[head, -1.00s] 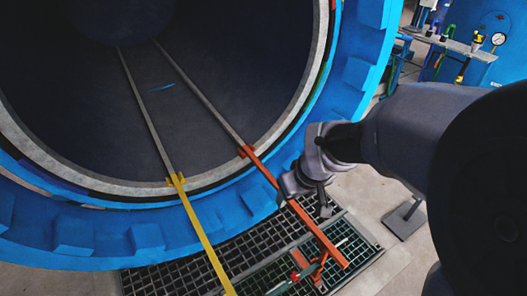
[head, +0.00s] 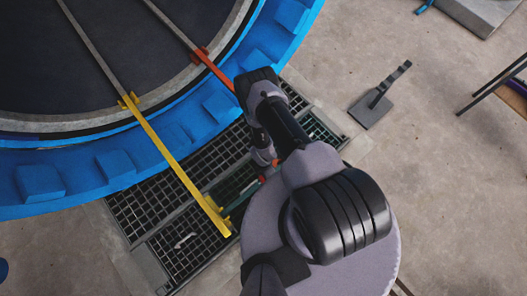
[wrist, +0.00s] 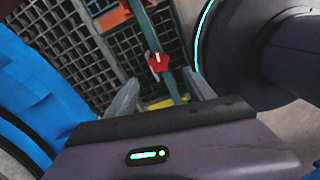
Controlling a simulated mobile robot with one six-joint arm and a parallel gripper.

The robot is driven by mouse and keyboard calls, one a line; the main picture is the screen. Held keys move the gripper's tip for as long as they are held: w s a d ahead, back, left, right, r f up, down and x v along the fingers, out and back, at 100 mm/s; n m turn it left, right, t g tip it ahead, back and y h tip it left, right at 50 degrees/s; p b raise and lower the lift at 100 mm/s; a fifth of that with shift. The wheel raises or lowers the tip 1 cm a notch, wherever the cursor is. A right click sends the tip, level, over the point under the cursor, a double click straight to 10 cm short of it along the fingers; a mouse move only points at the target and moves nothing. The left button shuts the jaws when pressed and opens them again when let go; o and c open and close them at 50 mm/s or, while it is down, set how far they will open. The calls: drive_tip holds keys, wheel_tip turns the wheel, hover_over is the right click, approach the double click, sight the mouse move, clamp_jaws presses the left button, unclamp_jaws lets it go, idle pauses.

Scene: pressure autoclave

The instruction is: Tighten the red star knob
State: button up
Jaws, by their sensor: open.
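The red star knob (wrist: 157,62) shows in the wrist view, on a teal bar (wrist: 150,32) above the floor grating. It has a small pale mark at its middle. My gripper (wrist: 162,92) is open and empty. Its two grey fingers point toward the knob, which appears beyond the tips and between their lines, apart from both. In the head view my arm covers much of this area. Small red bits (head: 263,179) show beside my wrist there, and I cannot tell whether one is the knob.
A yellow rail (head: 165,150) and an orange rail (head: 213,68) run out from the blue autoclave ring (head: 120,165) over the grating (head: 140,205). A grey foot plate with a lever (head: 372,108) stands on the floor to the right. Open concrete floor lies around it.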

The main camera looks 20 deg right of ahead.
wheel_tip(320, 180, down, 10)
drive_tip(key=b, duration=0.4)
drive_tip(key=shift+r, duration=0.1)
drive_tip(key=shift+c, duration=0.2)
clamp_jaws()
